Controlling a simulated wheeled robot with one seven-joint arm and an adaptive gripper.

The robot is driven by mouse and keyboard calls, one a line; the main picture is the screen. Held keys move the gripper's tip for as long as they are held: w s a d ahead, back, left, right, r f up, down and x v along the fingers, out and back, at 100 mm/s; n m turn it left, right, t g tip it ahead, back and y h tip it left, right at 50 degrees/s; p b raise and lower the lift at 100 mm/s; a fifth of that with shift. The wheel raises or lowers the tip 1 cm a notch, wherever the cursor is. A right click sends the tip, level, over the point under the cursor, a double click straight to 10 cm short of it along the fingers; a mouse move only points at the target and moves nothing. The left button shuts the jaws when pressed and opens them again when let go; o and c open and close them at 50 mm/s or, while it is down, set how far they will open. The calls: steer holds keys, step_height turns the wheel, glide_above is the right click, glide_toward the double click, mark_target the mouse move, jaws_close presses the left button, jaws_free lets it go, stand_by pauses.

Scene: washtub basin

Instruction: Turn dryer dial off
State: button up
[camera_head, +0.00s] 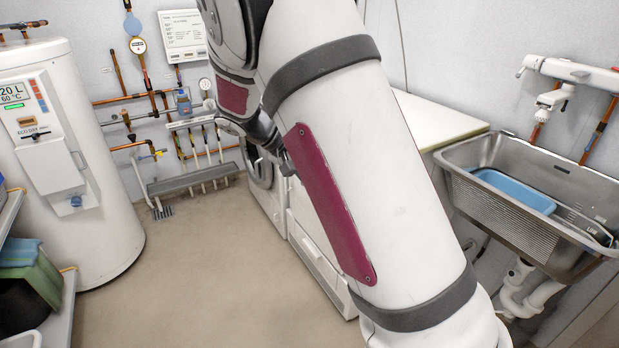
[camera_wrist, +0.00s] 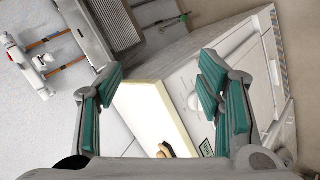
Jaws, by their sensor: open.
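My gripper (camera_wrist: 161,68) is open and empty in the wrist view, its two teal-padded fingers spread apart. A white machine front (camera_wrist: 238,62), likely the dryer, lies beyond the fingers. A round pale dial (camera_wrist: 194,101) shows on its panel, just left of the right finger and partly close to its outline. The fingers appear apart from the dial; its setting is too small to read. A small dark green display (camera_wrist: 207,148) is lower on the panel. In the head view my arm hides the dial and most of the gripper.
A metal sink (camera_head: 470,200) with a blue basin (camera_head: 512,190) stands at right. A white water heater (camera_head: 105,190) stands at left, near a shelf with a green bin (camera_head: 38,272). A round-door machine (camera_head: 262,172) stands behind my arm. The floor between is clear.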

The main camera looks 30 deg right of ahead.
steer(key=w+f+t+h+b, duration=0.3)
steer(key=w+f+h+b, duration=0.4)
steer(key=w+f, duration=0.85)
steer(key=d+h, duration=0.1)
steer(key=d, duration=1.1)
steer(key=shift+w+d+f+b, duration=0.15)
steer(key=shift+d+b, duration=0.15)
steer(key=shift+b, duration=0.05)
steer(key=shift+c, duration=0.6)
steer(key=c, duration=1)
